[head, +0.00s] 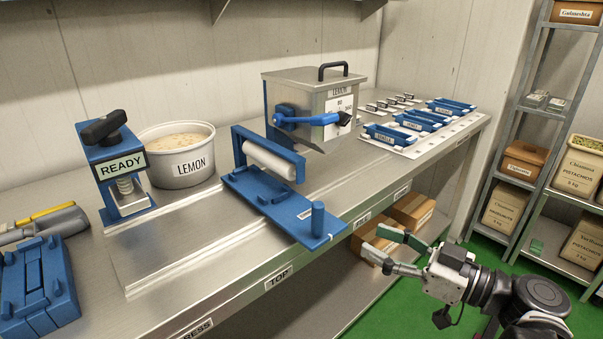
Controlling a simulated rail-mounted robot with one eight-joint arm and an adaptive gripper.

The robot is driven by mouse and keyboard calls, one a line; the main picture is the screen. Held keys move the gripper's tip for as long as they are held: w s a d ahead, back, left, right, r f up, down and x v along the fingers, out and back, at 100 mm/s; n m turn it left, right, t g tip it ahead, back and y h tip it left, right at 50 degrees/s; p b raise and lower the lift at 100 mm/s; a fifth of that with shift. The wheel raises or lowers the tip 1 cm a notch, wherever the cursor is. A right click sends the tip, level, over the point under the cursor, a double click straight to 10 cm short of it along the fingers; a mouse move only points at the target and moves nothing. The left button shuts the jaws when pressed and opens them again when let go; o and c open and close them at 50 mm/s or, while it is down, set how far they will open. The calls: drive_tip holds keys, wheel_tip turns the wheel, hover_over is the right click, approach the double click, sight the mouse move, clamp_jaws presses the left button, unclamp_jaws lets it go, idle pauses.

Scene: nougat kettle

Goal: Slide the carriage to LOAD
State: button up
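The carriage is a flat blue plate (245,191) on the steel rail bed of the bench, with low blue fittings on top and an upright blue peg handle (317,218) near its front right corner. A white roller in a blue frame (268,160) stands over its back part; I cannot tell whether they are joined. The front edge has a label TOP (278,277), one ending in "RESS" (197,330) and smaller labels to the right (362,221), too small to read surely. My gripper (374,241) is open and empty, in front of the bench, right of the peg and apart from it.
A READY press (122,170) and LEMON pot (180,154) stand at left behind the bed. A steel LEMON kettle (318,105) with a blue lever stands behind right. Blue moulds (418,122) lie further right. Boxes (410,208) sit below the bench.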

sight(323, 217)
drive_tip(key=shift+b+x, duration=0.85)
drive_tip(key=shift+x, duration=5.95)
clamp_jaws()
